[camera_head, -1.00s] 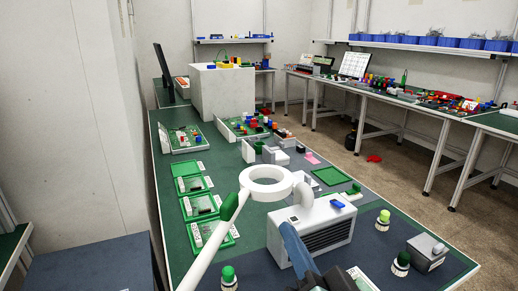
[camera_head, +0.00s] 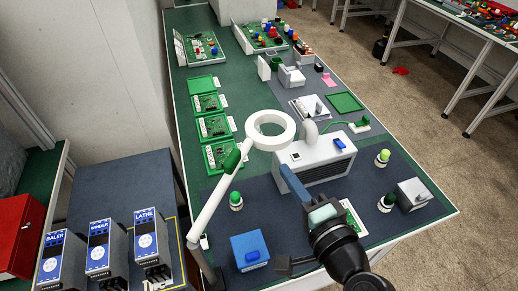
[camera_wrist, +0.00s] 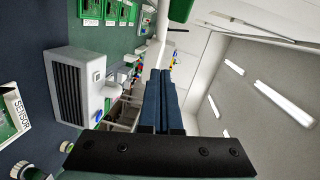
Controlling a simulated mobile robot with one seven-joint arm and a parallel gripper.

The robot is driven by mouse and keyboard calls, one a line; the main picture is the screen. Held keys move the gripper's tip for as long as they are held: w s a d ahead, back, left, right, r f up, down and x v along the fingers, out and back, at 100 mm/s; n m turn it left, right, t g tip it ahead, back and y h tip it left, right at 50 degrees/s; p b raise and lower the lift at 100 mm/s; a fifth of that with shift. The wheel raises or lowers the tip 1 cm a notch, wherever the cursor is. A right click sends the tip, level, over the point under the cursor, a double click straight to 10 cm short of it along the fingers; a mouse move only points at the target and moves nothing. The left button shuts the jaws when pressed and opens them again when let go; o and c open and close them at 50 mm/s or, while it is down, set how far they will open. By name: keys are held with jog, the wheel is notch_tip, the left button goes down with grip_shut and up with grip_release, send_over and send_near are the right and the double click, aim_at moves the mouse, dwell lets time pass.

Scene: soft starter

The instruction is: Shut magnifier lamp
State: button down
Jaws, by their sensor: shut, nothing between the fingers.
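The magnifier lamp (camera_head: 271,145) is a white ring head on a long white arm with a green grip (camera_head: 232,160), rising from the lower left in the head view. In the wrist view my shut fingers (camera_wrist: 163,73) point past the vented box (camera_wrist: 75,85); the lamp's ring is not clearly seen there.
A blue box (camera_head: 250,250), green-capped posts (camera_head: 236,202) and a grey box (camera_head: 413,195) stand on the dark mat around my arm. Green trays (camera_head: 213,127) line the bench's left side. Labelled drive units (camera_head: 150,245) stand at the lower left.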

aim_at(249, 149)
jog(key=p+x, duration=0.1)
jog(key=x, duration=0.4)
jog(key=shift+w+a+r, duration=0.1)
jog(key=shift+w+a, duration=0.05)
jog(key=shift+w, duration=0.2)
jog(key=shift+w+a+f+p, duration=0.15)
jog(key=shift+a+f+p, duration=0.1)
jog(key=shift+a, duration=0.3)
jog(key=shift+w+a+f+p, duration=0.1)
jog(key=shift+w+a+p, duration=0.15)
jog(key=shift+a, duration=0.35)
jog(key=shift+w+a+f+p, duration=0.1)
jog(key=shift+a+f+p, duration=0.15)
jog(key=shift+a, duration=0.3)
jog(key=shift+w+a, duration=0.1)
jog(key=shift+w+a+n+g+y+b, duration=0.3)
jog(key=shift+a+n+y+b, duration=0.25)
jog(key=shift+b, duration=0.2)
jog(key=w+a+n+g+y+b, duration=0.2)
jog(key=a+n+g+y+b, duration=0.5)
jog(key=a, duration=0.5)
jog(key=shift+w+a+b, duration=0.15)
jog(key=shift+a+b, duration=0.05)
jog(key=shift+b, duration=0.3)
jog(key=shift+r, duration=0.15)
